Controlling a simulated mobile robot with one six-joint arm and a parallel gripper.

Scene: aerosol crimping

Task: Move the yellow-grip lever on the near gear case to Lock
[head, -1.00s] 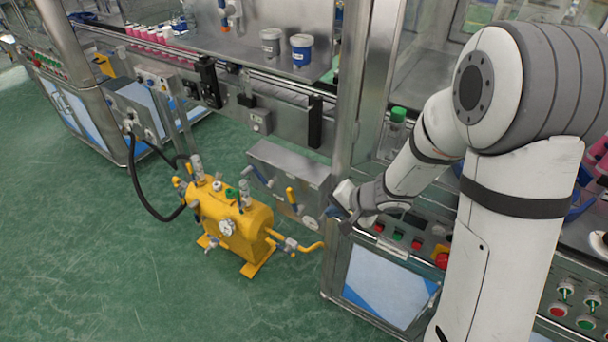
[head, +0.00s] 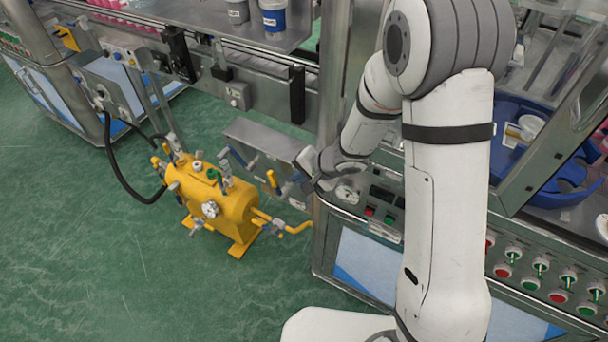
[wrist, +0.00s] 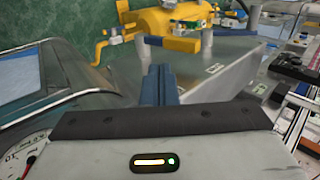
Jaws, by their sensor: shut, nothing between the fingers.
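The near gear case is a grey metal box (head: 262,138) on the side of the machine, left of my gripper in the head view. Its yellow-grip lever (head: 272,179) stands near the right end of the front, grip upward and slightly tilted. Lever position marks are too small to read. My gripper (head: 302,180) is shut and empty, a short way right of the lever and apart from it. In the wrist view its blue-grey fingers (wrist: 158,85) are together, with the grey case (wrist: 222,75) ahead. A yellow bar shows beyond, but I cannot tell whether it is the grip.
A yellow tank (head: 222,205) with valves and a bent yellow pipe stands on the green floor below the case. A blue-handled lever (head: 238,157) is at the case's left. A steel post (head: 330,100) and a button panel (head: 385,212) flank my wrist.

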